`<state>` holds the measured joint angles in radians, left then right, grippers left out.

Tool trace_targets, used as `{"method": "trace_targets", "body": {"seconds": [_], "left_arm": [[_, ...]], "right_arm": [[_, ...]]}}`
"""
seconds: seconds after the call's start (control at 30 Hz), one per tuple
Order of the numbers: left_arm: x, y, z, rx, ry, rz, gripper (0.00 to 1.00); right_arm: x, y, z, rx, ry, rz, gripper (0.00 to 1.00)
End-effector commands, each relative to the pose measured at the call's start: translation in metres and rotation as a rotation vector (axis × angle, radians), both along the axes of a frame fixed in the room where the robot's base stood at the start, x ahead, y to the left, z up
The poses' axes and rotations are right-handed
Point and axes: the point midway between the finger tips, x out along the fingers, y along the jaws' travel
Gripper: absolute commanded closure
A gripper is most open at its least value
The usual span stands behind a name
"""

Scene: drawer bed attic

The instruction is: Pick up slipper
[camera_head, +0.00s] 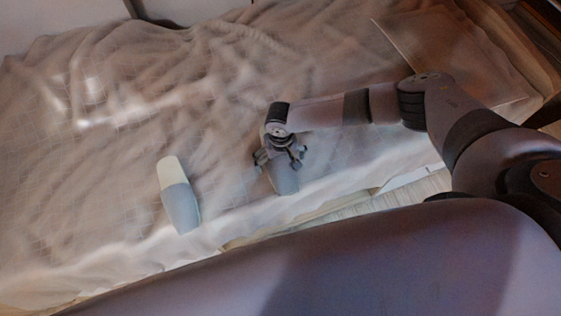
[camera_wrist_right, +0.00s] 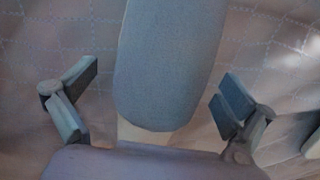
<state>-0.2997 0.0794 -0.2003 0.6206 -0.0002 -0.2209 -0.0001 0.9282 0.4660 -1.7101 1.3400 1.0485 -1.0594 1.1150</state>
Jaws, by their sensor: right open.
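Two grey slippers with pale insoles lie on the bed. The left slipper (camera_head: 180,205) is in the open, with its pale heel end toward the back. The right slipper (camera_head: 284,179) is partly hidden under my right gripper (camera_head: 279,157). In the right wrist view, the grey toe part of this slipper (camera_wrist_right: 168,65) lies between the spread fingers of my right gripper (camera_wrist_right: 155,100). The fingers stand apart on either side of it, with gaps, and hold nothing. My left gripper is not in view.
The bed (camera_head: 100,180) has a wrinkled, quilted pale cover with free room left of and behind the slippers. Its front edge drops to a wooden floor (camera_head: 405,192). A flat panel or pillow (camera_head: 450,60) lies at the back right.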

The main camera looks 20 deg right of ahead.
Motion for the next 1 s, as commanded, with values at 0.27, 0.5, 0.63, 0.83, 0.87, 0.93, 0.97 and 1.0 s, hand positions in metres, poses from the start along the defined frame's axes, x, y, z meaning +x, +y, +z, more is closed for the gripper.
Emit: {"method": "trace_targets", "body": {"seconds": [0.27, 0.5, 0.63, 0.83, 0.87, 0.93, 0.97, 1.0], "left_arm": [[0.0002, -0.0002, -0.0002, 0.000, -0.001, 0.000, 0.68], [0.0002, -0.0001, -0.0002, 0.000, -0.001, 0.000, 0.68], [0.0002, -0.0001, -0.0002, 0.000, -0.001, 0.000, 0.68], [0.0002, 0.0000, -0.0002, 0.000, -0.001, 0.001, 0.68], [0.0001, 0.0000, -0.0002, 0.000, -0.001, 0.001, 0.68], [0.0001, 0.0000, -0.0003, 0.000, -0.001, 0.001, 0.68], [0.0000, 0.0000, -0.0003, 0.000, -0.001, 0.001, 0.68], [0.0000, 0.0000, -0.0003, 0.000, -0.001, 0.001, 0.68]], "right_arm": [[-0.0002, 0.0003, -0.0029, 0.000, 0.000, 0.001, 0.01], [-0.0001, 0.0002, -0.0027, 0.000, 0.000, 0.001, 0.17], [-0.0001, 0.0002, -0.0026, 0.000, 0.000, 0.001, 0.25], [-0.0001, 0.0000, -0.0027, 0.000, 0.000, 0.001, 0.39], [-0.0001, 0.0000, -0.0027, 0.000, 0.000, 0.001, 0.41], [-0.0001, -0.0001, -0.0027, 0.000, 0.000, 0.001, 0.45], [-0.0001, -0.0001, -0.0027, 0.000, 0.000, 0.001, 0.47], [-0.0002, -0.0001, -0.0028, 0.000, 0.000, 0.001, 0.50]]}}
